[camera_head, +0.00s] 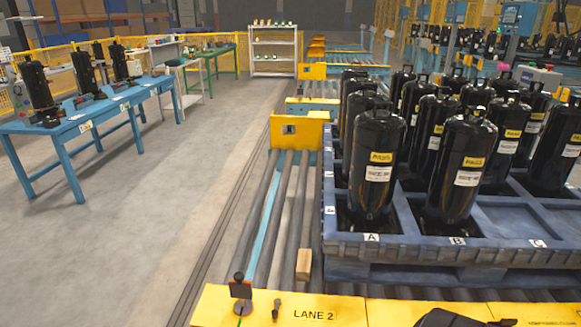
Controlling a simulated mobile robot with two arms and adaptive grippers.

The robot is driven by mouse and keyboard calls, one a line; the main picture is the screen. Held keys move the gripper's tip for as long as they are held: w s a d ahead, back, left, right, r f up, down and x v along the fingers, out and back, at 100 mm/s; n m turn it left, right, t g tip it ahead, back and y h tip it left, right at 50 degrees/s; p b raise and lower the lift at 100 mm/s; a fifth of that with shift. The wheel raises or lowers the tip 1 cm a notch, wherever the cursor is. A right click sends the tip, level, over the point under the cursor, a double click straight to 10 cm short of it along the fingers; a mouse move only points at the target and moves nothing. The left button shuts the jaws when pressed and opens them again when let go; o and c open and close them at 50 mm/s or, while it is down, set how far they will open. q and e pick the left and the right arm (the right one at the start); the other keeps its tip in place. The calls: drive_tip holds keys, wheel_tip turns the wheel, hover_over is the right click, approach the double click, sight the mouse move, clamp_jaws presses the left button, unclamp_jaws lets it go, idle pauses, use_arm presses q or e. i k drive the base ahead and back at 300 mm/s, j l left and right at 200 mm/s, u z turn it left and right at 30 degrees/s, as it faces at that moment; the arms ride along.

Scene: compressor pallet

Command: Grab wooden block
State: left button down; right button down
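The wooden block (303,263) is a small light-brown upright piece. It stands on the roller conveyor between the front-left corner of the blue pallet and the yellow LANE 2 plate. Nothing is touching it from above. A black rounded shape (450,319) is cut off by the bottom edge at the right of centre. It may be part of my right gripper or arm, but its fingers cannot be made out. My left gripper is not in view.
The blue pallet (420,252) holds several tall black compressors (376,165) right of the block. The yellow plate (340,311) carries a small black device (241,288). Rollers (285,205) left of the pallet are bare. A blue workbench (100,115) stands left; the floor between is clear.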

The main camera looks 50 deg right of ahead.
sight(303, 268)
drive_tip(key=z, duration=1.55)
drive_tip(key=i+j+z, duration=0.15)
drive_tip(key=z, duration=0.25)
drive_tip(key=i+j+z, duration=0.15)
drive_tip(key=j+z, duration=0.2)
drive_tip(key=l, duration=0.1)
